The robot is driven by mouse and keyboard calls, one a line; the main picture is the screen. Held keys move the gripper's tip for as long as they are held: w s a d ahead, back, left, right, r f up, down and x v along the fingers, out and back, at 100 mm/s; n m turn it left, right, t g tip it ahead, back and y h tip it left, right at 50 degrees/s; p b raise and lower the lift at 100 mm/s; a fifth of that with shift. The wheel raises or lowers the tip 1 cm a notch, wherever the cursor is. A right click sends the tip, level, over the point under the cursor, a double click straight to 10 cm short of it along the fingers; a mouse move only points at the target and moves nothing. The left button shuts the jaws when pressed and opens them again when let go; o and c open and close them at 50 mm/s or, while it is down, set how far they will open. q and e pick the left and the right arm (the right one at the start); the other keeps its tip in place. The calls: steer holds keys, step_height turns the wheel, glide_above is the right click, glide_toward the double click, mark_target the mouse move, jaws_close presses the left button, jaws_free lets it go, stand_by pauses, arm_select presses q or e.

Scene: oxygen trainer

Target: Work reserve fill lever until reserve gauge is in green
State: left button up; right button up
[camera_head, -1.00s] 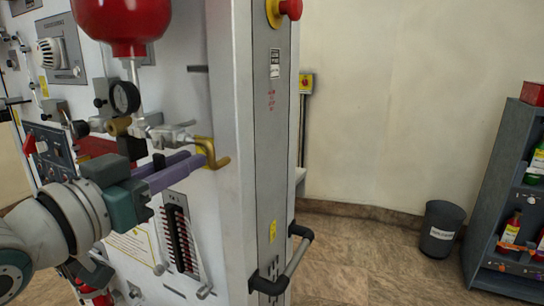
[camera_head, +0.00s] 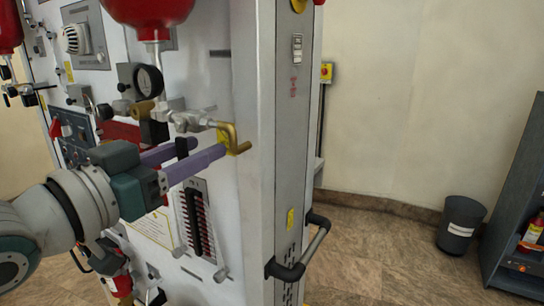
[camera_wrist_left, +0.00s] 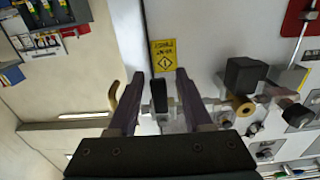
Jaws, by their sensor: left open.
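My left gripper (camera_head: 208,147) is open, its purple fingers reaching toward the panel's right part. A brass, hook-shaped lever (camera_head: 232,140) is right by the fingertips in the head view. In the left wrist view the brass hook (camera_wrist_left: 113,96) lies outside the left finger, and a black part (camera_wrist_left: 160,94) stands between the open fingers (camera_wrist_left: 160,74). I cannot tell which of these is the reserve fill lever. A round, black-rimmed gauge (camera_head: 149,81) sits above left of the gripper; its needle and any green zone are too small to read. My right gripper is not in view.
A red vessel (camera_head: 148,12) hangs above the gauge. Pipe fittings (camera_head: 190,121) run beside the fingers. A yellow label (camera_wrist_left: 163,55) is on the panel. A black handle rail (camera_head: 298,258) juts from the panel's side. A bin (camera_head: 460,226) and shelf (camera_head: 512,215) stand right; floor between is free.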

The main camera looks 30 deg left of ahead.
arm_select(q)
steer(key=s+b, duration=0.1)
steer(key=s, duration=0.7)
steer(key=shift+s+a, duration=0.15)
steer(key=shift+a, duration=0.2)
stand_by(1.1)
steer(key=s+d+f+g, duration=0.2)
steer(key=d+f+g, duration=0.15)
steer(key=f, duration=0.25)
steer(key=s+d+f+g, duration=0.2)
steer(key=f+g, duration=0.2)
steer(key=f, duration=0.2)
steer(key=s+d+f+m+g+y, duration=0.1)
steer(key=s+d+f+g, duration=0.25)
steer(key=s+g, duration=0.5)
step_height(320, 180, up, 36)
steer(key=s+t+p, duration=0.1)
steer(key=p, duration=3.4)
steer(key=shift+f+t+p, duration=0.25)
steer(key=shift+t+p, duration=0.05)
steer(key=shift+s+a, duration=0.1)
